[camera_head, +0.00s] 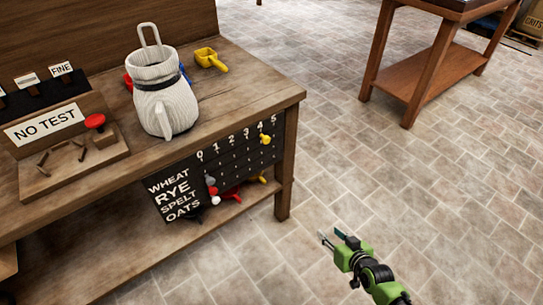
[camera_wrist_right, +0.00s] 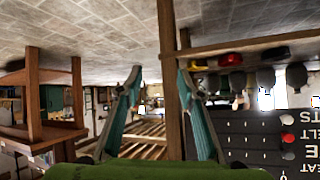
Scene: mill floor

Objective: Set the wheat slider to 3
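A black slider board (camera_head: 240,160) hangs on the bench front, with rows lettered WHEAT, RYE, SPELT and OATS and columns 0 to 5. A yellow knob (camera_head: 265,139) sits in the top, WHEAT row, at about 4. A grey knob (camera_head: 210,181), a red knob (camera_head: 213,190) and a white knob (camera_head: 215,200) sit near the 0 end of the lower rows. My right gripper (camera_head: 331,235) is open and empty, right of the board and apart from it. In the right wrist view the open fingers (camera_wrist_right: 157,85) show, with the board (camera_wrist_right: 250,125) inverted at right. My left gripper is out of view.
A bench leg (camera_head: 286,170) stands between board and gripper. Another table (camera_head: 440,70) is at back right. The tiled floor between is clear.

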